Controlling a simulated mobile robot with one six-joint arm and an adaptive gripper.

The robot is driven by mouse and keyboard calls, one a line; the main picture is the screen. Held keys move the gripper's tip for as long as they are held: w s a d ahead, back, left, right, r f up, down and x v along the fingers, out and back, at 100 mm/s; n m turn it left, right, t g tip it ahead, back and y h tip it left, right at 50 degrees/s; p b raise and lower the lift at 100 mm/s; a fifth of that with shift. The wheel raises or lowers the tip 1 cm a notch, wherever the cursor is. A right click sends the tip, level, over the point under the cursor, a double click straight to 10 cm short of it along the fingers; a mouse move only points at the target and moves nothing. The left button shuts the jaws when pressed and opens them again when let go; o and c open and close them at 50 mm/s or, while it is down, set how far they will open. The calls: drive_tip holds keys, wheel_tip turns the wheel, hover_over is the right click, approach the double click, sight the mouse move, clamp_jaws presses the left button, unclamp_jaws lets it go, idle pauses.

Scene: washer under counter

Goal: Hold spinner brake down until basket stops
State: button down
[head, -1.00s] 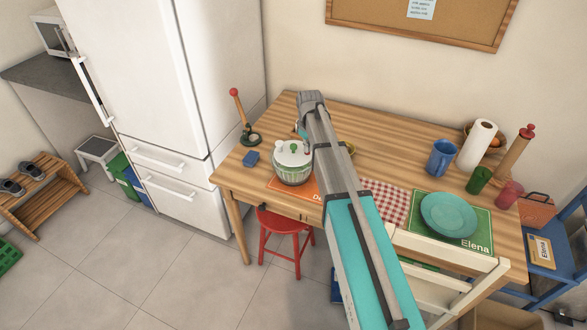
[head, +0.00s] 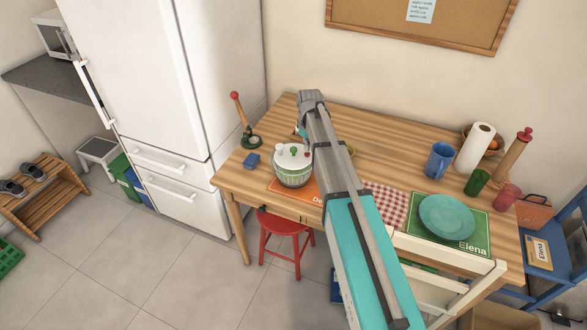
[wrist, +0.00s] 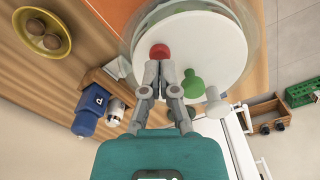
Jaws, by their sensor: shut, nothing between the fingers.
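The salad spinner (head: 292,178) stands on an orange placemat on the table, with a clear ribbed bowl and white lid. In the wrist view its white lid (wrist: 212,45) fills the upper middle. On the lid are a red button (wrist: 159,51), a green knob (wrist: 193,83) and a white knob (wrist: 215,104). My gripper (wrist: 158,72) is shut and empty, its fingertips at the red button's near edge. I cannot tell whether they touch or press it. In the head view my arm hides the gripper. Whether the basket turns cannot be told.
The wooden table (head: 400,145) also holds a blue block (head: 252,160), a red-knobbed lever tool (head: 244,120), a blue mug (head: 440,159) and a teal plate (head: 447,216).

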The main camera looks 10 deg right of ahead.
drive_tip(key=shift+r+p, duration=2.3)
drive_tip(key=shift+r, duration=0.3)
drive_tip(key=s+d+m, duration=0.1)
drive_tip(key=s+m, duration=0.5)
drive_tip(key=s, duration=2)
